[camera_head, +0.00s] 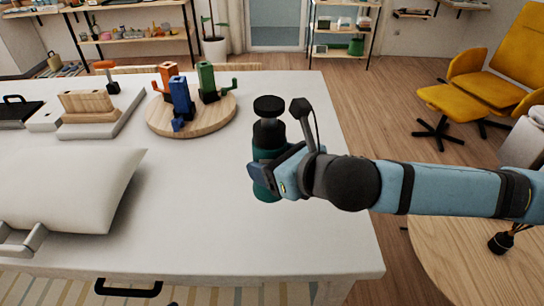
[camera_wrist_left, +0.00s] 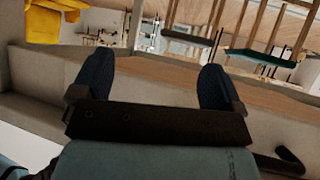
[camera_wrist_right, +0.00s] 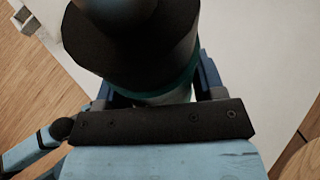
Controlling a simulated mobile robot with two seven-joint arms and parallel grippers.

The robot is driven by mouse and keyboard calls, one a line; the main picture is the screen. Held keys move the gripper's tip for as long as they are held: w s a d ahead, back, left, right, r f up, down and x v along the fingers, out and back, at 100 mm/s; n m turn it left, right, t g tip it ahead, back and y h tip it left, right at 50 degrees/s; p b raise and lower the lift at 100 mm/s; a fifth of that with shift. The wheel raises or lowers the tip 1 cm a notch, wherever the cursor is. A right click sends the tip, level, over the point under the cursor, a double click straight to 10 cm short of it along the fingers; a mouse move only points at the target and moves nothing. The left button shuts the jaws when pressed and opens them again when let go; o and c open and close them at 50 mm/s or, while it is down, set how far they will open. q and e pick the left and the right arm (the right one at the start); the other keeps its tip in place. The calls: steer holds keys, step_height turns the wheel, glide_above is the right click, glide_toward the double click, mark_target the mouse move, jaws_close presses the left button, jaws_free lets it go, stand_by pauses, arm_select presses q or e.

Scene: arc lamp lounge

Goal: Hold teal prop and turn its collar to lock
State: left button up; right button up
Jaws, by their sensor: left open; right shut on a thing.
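The teal prop (camera_head: 266,188) stands upright on the white table, with a black collar (camera_head: 268,132) and a black round top (camera_head: 268,105). My right gripper (camera_head: 264,176) is shut around its teal body, below the collar. In the right wrist view the black collar (camera_wrist_right: 130,50) fills the upper middle, and a strip of teal shows under it between the fingers.
A round wooden board (camera_head: 205,120) with orange, blue and green pieces stands left of the prop. A white cushion (camera_head: 75,190) lies at the table's left front. The white table (camera_head: 200,235) is bare between cushion and prop. A yellow chair (camera_head: 505,60) stands at right.

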steer(key=shift+f+b, duration=0.35)
steer(key=shift+f, duration=0.45)
steer(key=shift+f+b, duration=0.4)
steer(key=shift+f, duration=0.5)
steer(key=shift+f+b, duration=0.75)
steer(key=shift+f, duration=0.95)
steer(key=shift+f+b, duration=0.5)
steer(key=shift+f, duration=0.6)
arm_select(q)
steer(key=shift+w+d+f, duration=0.2)
steer(key=shift+d+f, duration=0.05)
steer(key=shift+f, duration=0.45)
arm_select(e)
steer(key=shift+f, duration=0.15)
arm_select(q)
steer(key=shift+f, duration=0.1)
arm_select(e)
steer(key=shift+f, duration=0.35)
